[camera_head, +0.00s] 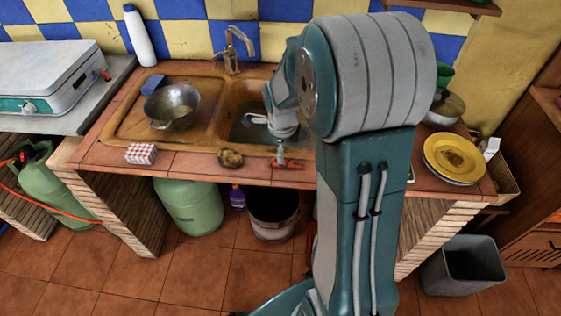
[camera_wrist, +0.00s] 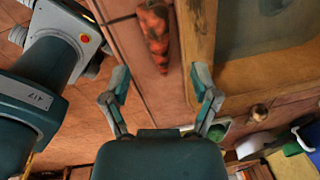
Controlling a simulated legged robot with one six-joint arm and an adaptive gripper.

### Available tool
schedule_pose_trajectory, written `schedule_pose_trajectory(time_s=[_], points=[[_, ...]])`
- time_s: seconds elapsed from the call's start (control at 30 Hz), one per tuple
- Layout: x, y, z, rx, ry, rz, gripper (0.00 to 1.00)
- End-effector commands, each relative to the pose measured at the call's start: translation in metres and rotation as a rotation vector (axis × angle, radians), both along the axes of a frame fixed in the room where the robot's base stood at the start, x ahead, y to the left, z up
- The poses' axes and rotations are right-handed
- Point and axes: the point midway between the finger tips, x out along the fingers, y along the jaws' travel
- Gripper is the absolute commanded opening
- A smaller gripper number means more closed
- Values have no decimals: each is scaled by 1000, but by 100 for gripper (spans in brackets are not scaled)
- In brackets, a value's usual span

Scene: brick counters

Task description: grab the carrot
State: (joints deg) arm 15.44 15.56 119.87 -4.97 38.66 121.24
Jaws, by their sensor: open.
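The carrot (camera_wrist: 155,30) is an orange-red, tapered thing with dark patches in the wrist view. It lies on the tiled counter strip beside the wooden sink frame. In the head view the carrot (camera_head: 288,163) lies near the counter's front edge, partly hidden by my arm and finger. My gripper (camera_wrist: 161,73) is open and empty, with its two fingers spread apart. In the wrist picture the carrot is above the fingertips, roughly in line with the gap between them. In the head view one finger of my gripper (camera_head: 281,150) shows just behind the carrot.
The sink frame (camera_wrist: 200,45) runs close along the right finger. A potato-like brown lump (camera_head: 230,158) and a red-checked box (camera_head: 141,153) stand left along the front edge. A metal pan (camera_head: 172,105) sits on the drainer. Yellow plates (camera_head: 454,159) are at right.

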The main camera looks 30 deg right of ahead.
Motion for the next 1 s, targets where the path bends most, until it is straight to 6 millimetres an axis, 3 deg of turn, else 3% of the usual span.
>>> schedule_pose_trajectory(time_s=[0.4, 0.7, 0.73, 0.8, 0.9, 1.0], points=[[5, 1, -51, -1, 2, 1, 78], [6, 0, -56, -1, -1, 1, 78], [6, 0, -56, -1, -1, 1, 69], [6, 0, -56, -1, -1, 1, 38], [6, 0, -56, -1, -1, 1, 0], [6, 0, -56, -2, -1, 2, 0]])
